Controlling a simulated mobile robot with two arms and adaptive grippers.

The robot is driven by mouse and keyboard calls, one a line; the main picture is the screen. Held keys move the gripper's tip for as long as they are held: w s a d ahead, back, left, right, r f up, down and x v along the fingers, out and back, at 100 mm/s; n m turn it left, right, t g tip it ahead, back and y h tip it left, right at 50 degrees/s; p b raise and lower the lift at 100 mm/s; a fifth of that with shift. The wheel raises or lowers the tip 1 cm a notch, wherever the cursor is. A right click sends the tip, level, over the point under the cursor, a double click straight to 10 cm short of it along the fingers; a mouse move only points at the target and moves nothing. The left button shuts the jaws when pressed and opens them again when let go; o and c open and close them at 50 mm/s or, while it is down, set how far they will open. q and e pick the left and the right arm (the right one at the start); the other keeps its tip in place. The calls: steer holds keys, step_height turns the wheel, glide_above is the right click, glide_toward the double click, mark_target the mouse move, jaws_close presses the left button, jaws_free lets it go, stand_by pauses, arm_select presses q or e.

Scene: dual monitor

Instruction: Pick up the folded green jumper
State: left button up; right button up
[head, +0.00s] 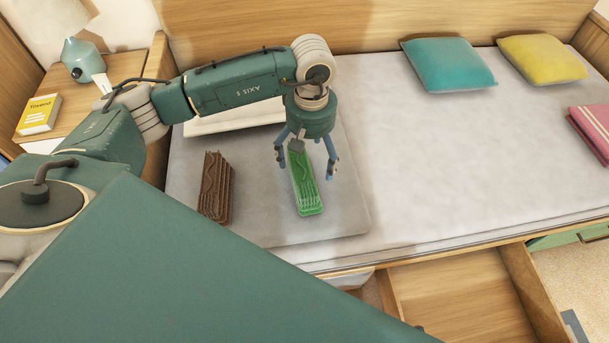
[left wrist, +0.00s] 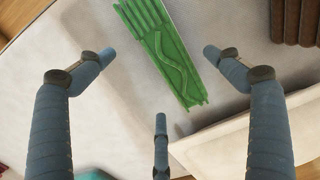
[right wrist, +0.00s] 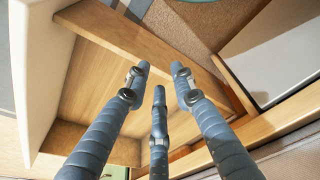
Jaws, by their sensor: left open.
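The folded green jumper (head: 304,185) lies on the grey mat on the bed, in stacked ribbed folds. It also shows at the top of the left wrist view (left wrist: 165,48). My left gripper (head: 306,165) is above its far end, fingers pointing down and spread to either side of it. The left wrist view shows that gripper (left wrist: 150,75) open and empty, apart from the jumper. My right gripper (right wrist: 160,72) is over the open drawer, its fingers close together with nothing visible between them. The right gripper is hidden in the head view.
A folded brown garment (head: 215,188) lies left of the jumper on the grey mat (head: 345,205). A white pillow (head: 235,118) lies behind. An open wooden drawer (head: 460,300) juts out at the bed's front. Teal (head: 448,64) and yellow (head: 541,59) cushions lie far right.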

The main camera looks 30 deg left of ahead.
arm_select(q)
steer(key=f, duration=0.6)
steer(key=shift+s+d+f, duration=0.15)
steer(key=shift+s, duration=0.15)
steer(key=c, duration=1.5)
